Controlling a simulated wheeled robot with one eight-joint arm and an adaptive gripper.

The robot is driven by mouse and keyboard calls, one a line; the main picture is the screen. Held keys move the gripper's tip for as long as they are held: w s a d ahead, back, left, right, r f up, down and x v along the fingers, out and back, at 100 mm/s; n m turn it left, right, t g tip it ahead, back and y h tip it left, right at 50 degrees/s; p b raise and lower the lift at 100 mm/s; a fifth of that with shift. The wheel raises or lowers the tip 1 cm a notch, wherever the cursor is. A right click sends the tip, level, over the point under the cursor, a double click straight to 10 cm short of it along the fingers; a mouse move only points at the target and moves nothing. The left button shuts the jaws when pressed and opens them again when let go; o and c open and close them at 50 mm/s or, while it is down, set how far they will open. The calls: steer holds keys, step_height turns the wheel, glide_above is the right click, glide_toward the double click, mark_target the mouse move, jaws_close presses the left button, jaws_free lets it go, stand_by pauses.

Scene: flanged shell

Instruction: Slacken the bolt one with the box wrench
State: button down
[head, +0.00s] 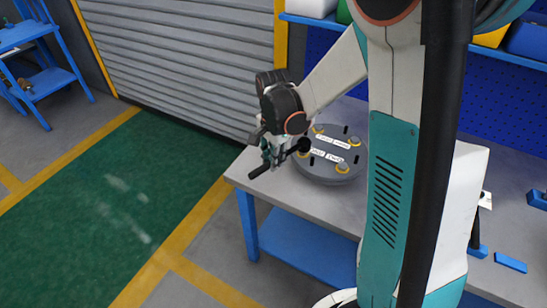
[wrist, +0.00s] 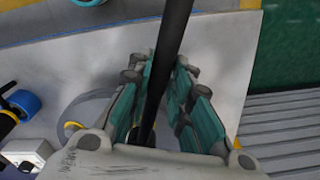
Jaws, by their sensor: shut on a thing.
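My gripper (head: 272,152) is shut on the dark handle of the box wrench (head: 258,171) at the left edge of the round grey flanged shell (head: 322,179). The wrench's dark round end (head: 304,145) is over the shell's left rim, at a yellow-ringed spot; whether it is seated on a bolt there cannot be told. In the wrist view the wrench handle (wrist: 174,45) runs between my teal fingers (wrist: 158,105). Other yellow-ringed bolts show on the shell, one at the front right (head: 342,167). White labels (head: 322,153) lie on its top, too small to read surely.
The shell stands on a grey workbench (head: 262,190) near its left end. Several black upright pegs rise from the shell. A ribbed shutter (head: 170,60) is behind, and a green floor area (head: 100,200) lies left. Blue bins and a blue rack (head: 35,60) stand farther off.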

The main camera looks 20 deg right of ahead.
steer(key=shift+f+b, duration=0.8)
steer(key=shift+f, duration=0.3)
steer(key=shift+s, duration=0.15)
steer(key=s+d+n, duration=0.6)
steer(key=s+n, duration=0.1)
steer(key=n, duration=0.2)
steer(key=shift+s+d+b, duration=0.25)
steer(key=shift+b, duration=0.2)
stand_by(0.6)
steer(key=shift+r, duration=0.1)
stand_by(0.4)
